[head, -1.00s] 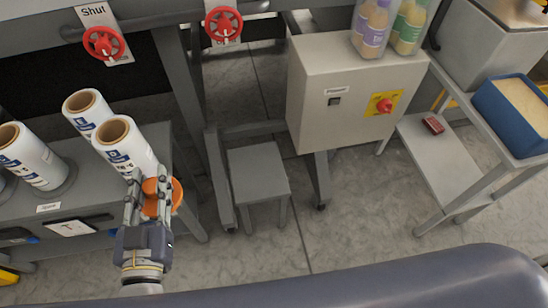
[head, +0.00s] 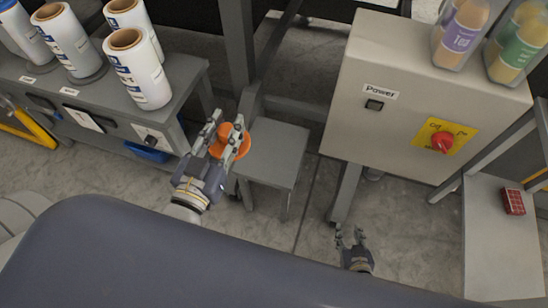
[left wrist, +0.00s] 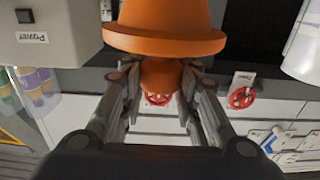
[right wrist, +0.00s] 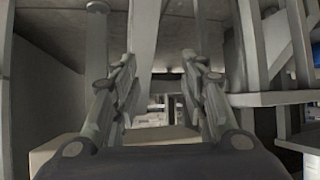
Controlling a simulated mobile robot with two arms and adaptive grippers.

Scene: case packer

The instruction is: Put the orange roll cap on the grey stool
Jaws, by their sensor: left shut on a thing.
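The orange roll cap (head: 230,141) is between the fingers of my left gripper (head: 224,136), which is shut on it. In the left wrist view the cap (left wrist: 163,30) shows its wide rim and a narrower knob held between the fingertips (left wrist: 160,78). The grey stool (head: 272,152) stands on the floor just right of the cap in the head view; the cap and gripper overlap its left edge in the picture. I cannot tell the height of the cap above it. My right gripper (head: 350,238) is low at the bottom middle, open and empty; its spread fingers (right wrist: 160,85) show in the right wrist view.
A grey power cabinet (head: 400,130) with a red switch stands right of the stool. A bench with several white rolls (head: 138,70) is at the left. A low grey shelf (head: 490,240) with a red box (head: 512,201) is at the right. Frame legs stand behind the stool.

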